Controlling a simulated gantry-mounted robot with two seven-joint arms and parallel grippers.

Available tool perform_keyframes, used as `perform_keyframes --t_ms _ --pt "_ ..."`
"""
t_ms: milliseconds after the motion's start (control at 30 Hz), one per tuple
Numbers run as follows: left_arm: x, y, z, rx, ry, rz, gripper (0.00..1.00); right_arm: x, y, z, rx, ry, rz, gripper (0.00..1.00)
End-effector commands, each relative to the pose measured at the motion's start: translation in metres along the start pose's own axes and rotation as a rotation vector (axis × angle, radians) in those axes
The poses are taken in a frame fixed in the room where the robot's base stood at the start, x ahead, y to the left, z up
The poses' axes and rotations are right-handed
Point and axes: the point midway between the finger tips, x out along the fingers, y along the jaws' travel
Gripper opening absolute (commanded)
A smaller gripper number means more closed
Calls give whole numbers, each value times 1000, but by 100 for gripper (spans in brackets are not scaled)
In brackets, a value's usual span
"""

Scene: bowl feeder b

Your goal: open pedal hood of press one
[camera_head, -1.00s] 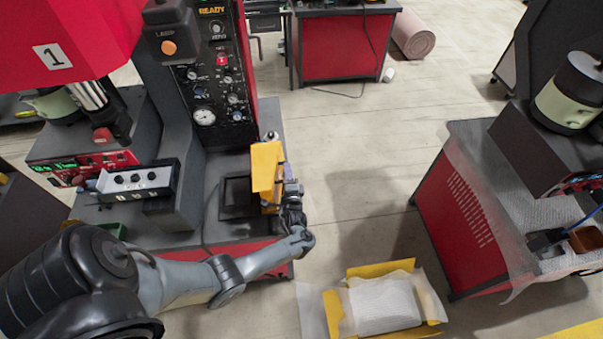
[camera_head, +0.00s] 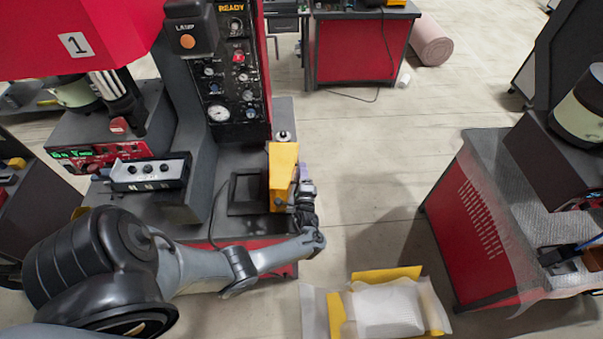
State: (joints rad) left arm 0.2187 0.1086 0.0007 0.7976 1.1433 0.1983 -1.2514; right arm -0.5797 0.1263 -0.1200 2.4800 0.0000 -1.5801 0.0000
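Press one is the red machine marked "1" (camera_head: 75,44) at the left. The yellow pedal hood (camera_head: 283,168) stands at the right edge of its dark grey base, beside a dark square plate (camera_head: 246,193). My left arm comes in from the lower left, and its gripper (camera_head: 301,182) is at the right side of the hood, very close to it or touching. The fingertips are small and partly hidden, so I cannot tell whether they are open or shut on the hood. The pedal under the hood is not visible. My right gripper is not in view.
A control panel (camera_head: 232,70) with gauges and a lamp box (camera_head: 190,38) rises behind the plate. A yellow box with wrapping (camera_head: 388,308) lies on the floor at the bottom. Another red cabinet (camera_head: 465,215) stands at the right. The floor between is clear.

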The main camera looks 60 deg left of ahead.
Motion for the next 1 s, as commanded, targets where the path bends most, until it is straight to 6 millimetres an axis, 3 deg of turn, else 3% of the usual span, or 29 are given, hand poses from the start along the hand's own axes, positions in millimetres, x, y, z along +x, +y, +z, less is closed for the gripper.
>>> perform_keyframes --t_ms 367,800,1000 --pt "-14 1 0 1 1 2 38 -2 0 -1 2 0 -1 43" --pt "-85 1 0 0 1 3 38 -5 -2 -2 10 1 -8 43" --pt "-104 0 0 0 0 1 38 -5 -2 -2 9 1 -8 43"
